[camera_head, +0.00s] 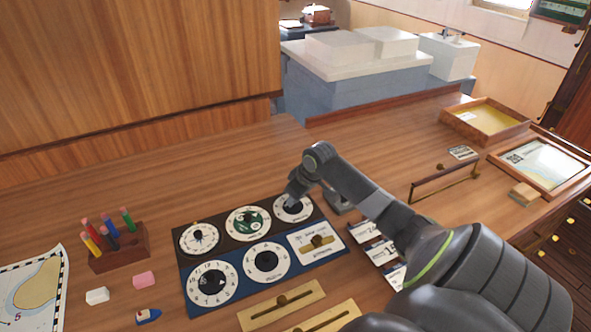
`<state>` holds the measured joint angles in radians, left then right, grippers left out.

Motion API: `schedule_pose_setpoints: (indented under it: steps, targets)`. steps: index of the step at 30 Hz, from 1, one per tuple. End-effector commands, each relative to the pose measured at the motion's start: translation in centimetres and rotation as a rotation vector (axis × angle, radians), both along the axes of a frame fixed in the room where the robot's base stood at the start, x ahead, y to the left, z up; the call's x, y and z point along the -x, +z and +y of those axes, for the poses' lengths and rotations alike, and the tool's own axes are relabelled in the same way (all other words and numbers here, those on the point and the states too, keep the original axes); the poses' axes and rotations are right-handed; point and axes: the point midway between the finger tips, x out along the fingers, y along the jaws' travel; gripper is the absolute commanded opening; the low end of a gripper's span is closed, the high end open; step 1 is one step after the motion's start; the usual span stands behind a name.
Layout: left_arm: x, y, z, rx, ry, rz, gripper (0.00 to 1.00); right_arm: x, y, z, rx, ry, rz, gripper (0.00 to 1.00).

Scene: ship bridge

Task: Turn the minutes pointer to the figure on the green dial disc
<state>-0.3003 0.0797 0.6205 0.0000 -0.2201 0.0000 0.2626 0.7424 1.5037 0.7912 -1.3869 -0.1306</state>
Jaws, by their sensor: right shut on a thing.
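The dial board (226,254) lies on the wooden desk, with several round white dials on dark and blue halves. The green dial disc (246,218) is in the middle of the far row; its figure is too small to read. My right gripper (291,200) is shut at the centre of the far-right dial (302,215), apparently on its pointer knob. The gripper hides much of that knob, so I cannot tell where it points. My left gripper is not in view.
A block of coloured pens (121,256), a pink eraser (144,279) and a white eraser (97,296) stand left of the board. Brass slide plates (268,311) lie in front. Small cards (378,251) lie right, under my arm. A wooden tray (486,122) is at the far right.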

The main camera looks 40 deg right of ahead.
Motion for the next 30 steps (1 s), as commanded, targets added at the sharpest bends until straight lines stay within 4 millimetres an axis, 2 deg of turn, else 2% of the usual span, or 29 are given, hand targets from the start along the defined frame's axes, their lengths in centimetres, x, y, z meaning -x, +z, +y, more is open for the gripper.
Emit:
schedule_pose_setpoints:
  steps: [1, 2, 7, 16, 20, 23, 30]
  targets:
    - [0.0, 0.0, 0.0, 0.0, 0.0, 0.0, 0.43, -0.1, 0.1, 0.0, 0.002, 0.001, -0.002, 0.0]
    - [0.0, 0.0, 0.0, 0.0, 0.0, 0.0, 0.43, -0.1, 0.1, 0.0, 0.002, 0.001, -0.002, 0.23]
    - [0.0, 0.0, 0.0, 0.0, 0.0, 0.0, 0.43, 0.0, 0.1, 0.0, 0.001, 0.001, -0.002, 0.43]
    - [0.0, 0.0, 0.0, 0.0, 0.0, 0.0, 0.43, 0.0, 0.2, 0.0, 0.0, 0.001, -0.001, 0.43]
    - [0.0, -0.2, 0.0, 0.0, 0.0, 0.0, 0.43, 0.3, 1.1, -0.2, 0.003, 0.002, -0.005, 0.43]
    - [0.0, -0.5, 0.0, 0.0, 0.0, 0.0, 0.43, 1.0, 2.4, -0.3, 0.005, 0.003, -0.003, 0.43]
    - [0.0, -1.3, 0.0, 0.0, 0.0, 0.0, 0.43, 2.8, 7.0, -0.6, 0.007, 0.003, -0.003, 0.43]
